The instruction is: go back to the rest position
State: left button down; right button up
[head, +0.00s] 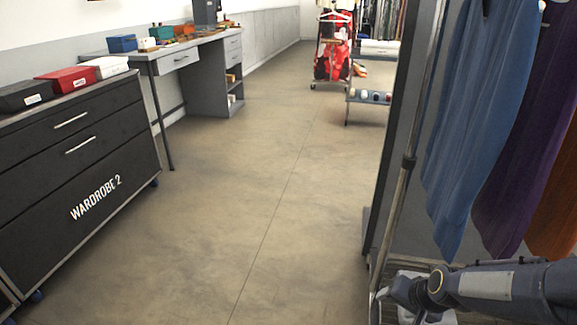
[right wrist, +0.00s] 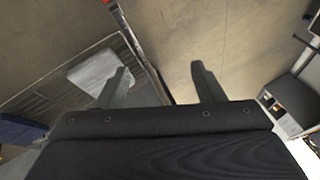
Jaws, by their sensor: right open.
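My right gripper (head: 400,294) shows at the lower right of the head view, beside the foot of a clothes rack's metal post. My left gripper is not in view.
A clothes rack with blue (head: 475,120) and purple garments stands at the right, close to my right arm. A black cabinet (head: 75,150) marked WARDROBE 2 stands left, with a desk (head: 215,75) beyond. A pale item (right wrist: 97,72) lies on a slatted base. The middle floor is clear.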

jog(key=s+a+r+n+y, duration=0.1)
jog(key=s+a+r+n, duration=0.1)
jog(key=s+r, duration=0.65)
jog(key=s+a+r+n+y, duration=0.1)
jog(key=s+a+r+n, duration=0.3)
jog(key=s, duration=0.7)
notch_tip(320, 180, up, 27)
jog(key=d+m+p, duration=0.1)
jog(key=p, duration=2.5)
jog(key=shift+s+m+t, duration=0.2)
jog(key=shift+m+t, duration=0.1)
